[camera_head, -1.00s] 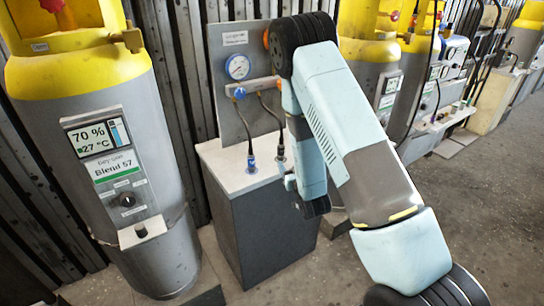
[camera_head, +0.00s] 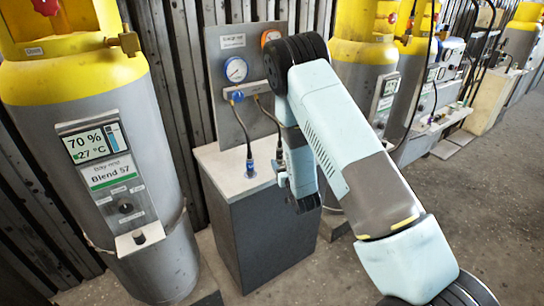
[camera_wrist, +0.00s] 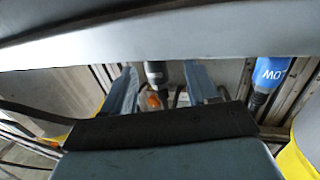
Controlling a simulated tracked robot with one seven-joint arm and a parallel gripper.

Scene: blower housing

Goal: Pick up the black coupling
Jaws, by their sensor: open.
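The black coupling (camera_wrist: 156,73) shows in the wrist view, between the two pale blue fingers of my gripper (camera_wrist: 160,88). An orange part (camera_wrist: 153,101) shows just below it. My gripper is open, with a finger on each side of the coupling; whether either finger touches it I cannot tell. In the head view my gripper (camera_head: 282,174) is at the right edge of the grey cabinet top, by the end of the right-hand hose. The black coupling (camera_head: 279,153) is small and partly hidden there by my arm.
A blue coupling marked LOW (camera_wrist: 268,78) is to the right in the wrist view; a blue-ended hose (camera_head: 249,167) stands on the cabinet (camera_head: 220,160). A gauge panel (camera_head: 228,110) rises behind. A grey-yellow tank (camera_head: 150,130) stands left. Floor at right is clear.

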